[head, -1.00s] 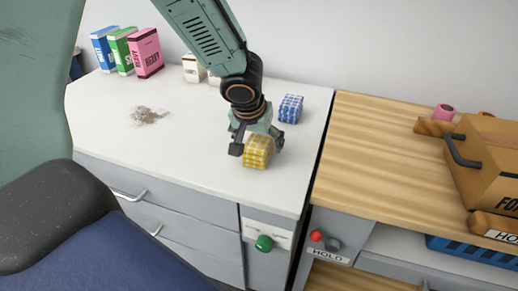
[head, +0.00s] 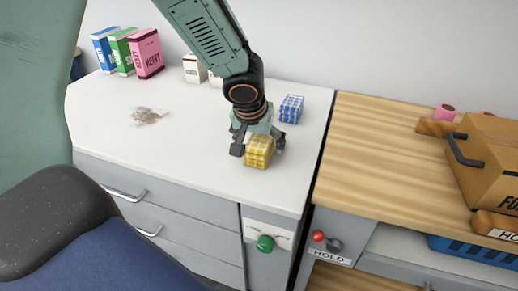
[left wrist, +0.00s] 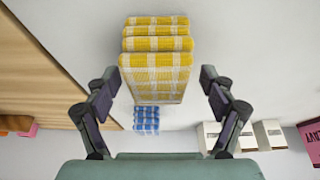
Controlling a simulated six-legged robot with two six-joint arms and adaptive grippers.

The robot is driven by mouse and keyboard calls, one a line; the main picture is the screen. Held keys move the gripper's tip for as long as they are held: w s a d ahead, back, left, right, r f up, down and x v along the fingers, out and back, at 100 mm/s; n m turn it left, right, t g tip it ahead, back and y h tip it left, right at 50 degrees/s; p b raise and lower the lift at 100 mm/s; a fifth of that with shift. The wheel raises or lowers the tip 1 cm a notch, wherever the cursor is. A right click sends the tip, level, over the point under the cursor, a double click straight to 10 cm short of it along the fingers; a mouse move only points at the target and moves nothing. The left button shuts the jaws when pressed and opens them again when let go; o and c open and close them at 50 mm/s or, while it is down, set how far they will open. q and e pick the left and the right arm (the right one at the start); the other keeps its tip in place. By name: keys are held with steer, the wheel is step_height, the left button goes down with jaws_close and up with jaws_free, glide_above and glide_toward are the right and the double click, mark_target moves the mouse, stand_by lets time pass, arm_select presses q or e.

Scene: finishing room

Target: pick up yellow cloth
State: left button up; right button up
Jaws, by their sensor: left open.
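The yellow cloth (head: 258,152) is a folded, yellow-and-white checked stack on the white counter, near its front right part. In the left wrist view the yellow cloth (left wrist: 156,62) lies ahead of the fingertips, centred between them. My left gripper (head: 259,145) is open, with a finger to each side of the cloth's far part in the head view. In the left wrist view both fingers of my left gripper (left wrist: 160,82) stand apart with nothing between them that they touch. My right gripper is not in view.
A blue checked cloth (head: 291,108) lies just behind. A brownish spill (head: 148,116) is on the counter's left. Blue, green and pink boxes (head: 146,53) stand at the back left. A wooden bench (head: 375,135) adjoins at right, bearing a cardboard-coloured case (head: 492,150). Drawers (head: 140,215) are below.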

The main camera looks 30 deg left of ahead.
arm_select(q)
steer(key=shift+d, duration=0.15)
steer(key=shift+c, duration=1.3)
steer(key=c, duration=1)
steer(key=shift+r, duration=0.1)
steer(key=shift+r+p, duration=0.3)
steer(key=shift+p, duration=0.35)
step_height(320, 180, up, 14)
steer(key=p, duration=0.7)
step_height(320, 180, up, 12)
steer(key=p, duration=0.4)
glide_above(260, 139)
steer(key=shift+s+r, duration=0.1)
steer(key=shift+r, duration=0.8)
